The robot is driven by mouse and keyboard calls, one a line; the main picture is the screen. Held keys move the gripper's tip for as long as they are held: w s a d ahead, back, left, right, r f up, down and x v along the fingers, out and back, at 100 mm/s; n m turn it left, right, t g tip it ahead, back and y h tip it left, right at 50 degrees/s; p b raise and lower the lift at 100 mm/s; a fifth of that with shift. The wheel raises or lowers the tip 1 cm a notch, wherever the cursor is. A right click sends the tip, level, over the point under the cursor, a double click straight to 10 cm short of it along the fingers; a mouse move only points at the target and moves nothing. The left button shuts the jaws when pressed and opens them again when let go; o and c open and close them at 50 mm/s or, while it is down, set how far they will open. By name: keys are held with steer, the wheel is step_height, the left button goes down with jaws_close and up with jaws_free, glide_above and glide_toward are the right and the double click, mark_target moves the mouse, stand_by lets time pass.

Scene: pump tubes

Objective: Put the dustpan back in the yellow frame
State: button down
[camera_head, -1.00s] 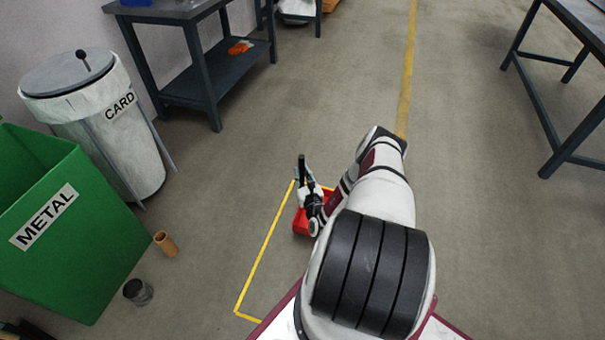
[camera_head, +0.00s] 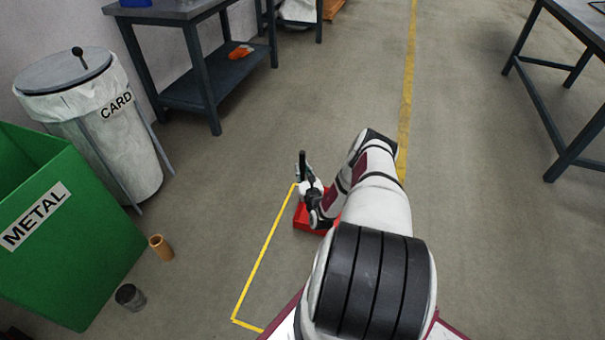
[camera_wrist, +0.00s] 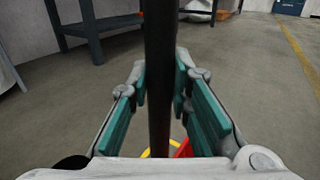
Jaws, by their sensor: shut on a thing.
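The dustpan has a red pan (camera_head: 302,222) and an upright black handle (camera_head: 303,165). In the head view the pan lies low at the far end of the yellow frame (camera_head: 262,250) marked on the floor. My gripper (camera_head: 312,190) is at the handle, above the pan. In the wrist view the dark handle (camera_wrist: 159,85) stands between the teal finger pads of my gripper (camera_wrist: 160,90), and the gripper is shut on it. A bit of red pan (camera_wrist: 183,148) shows below. My arm hides part of the pan and the frame's right side. I cannot tell whether the pan touches the floor.
A green METAL bin (camera_head: 70,240) and a white CARD bin (camera_head: 105,130) stand at the left. A brown tube (camera_head: 161,248) and a grey tube (camera_head: 130,297) stand on the floor between bin and frame. Workbenches (camera_head: 200,75) are farther back. The middle floor is clear.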

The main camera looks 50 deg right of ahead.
steer(key=shift+f, duration=0.3)
steer(key=c, duration=1.5)
jaws_free()
steer(key=shift+f, duration=0.1)
